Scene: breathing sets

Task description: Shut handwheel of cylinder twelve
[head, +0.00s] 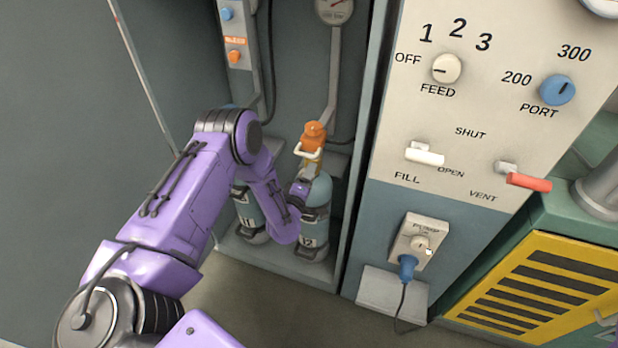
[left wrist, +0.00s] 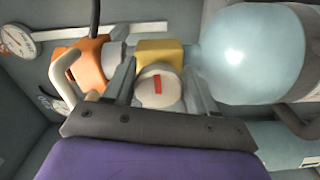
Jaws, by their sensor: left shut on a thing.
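Cylinder twelve (head: 313,222) stands upright in the grey cabinet, a blue-grey bottle with a pale blue shoulder, marked 12. In the left wrist view its shoulder (left wrist: 250,55) is at upper right, next to a yellow valve block (left wrist: 160,52). The handwheel (left wrist: 158,88) is a round off-white knob with a red mark on its face. My left gripper (left wrist: 160,78) has one finger on each side of the handwheel and is shut on it. In the head view the left gripper (head: 300,188) is at the neck of the cylinder, and the handwheel is hidden. My right gripper is not in view.
Cylinder eleven (head: 247,215) stands left of twelve, partly behind my left arm. An orange fitting (head: 314,135) with a pale handle (head: 307,153) is above cylinder twelve. The cabinet's right edge (head: 362,150) and the control panel (head: 470,100) are close by on the right.

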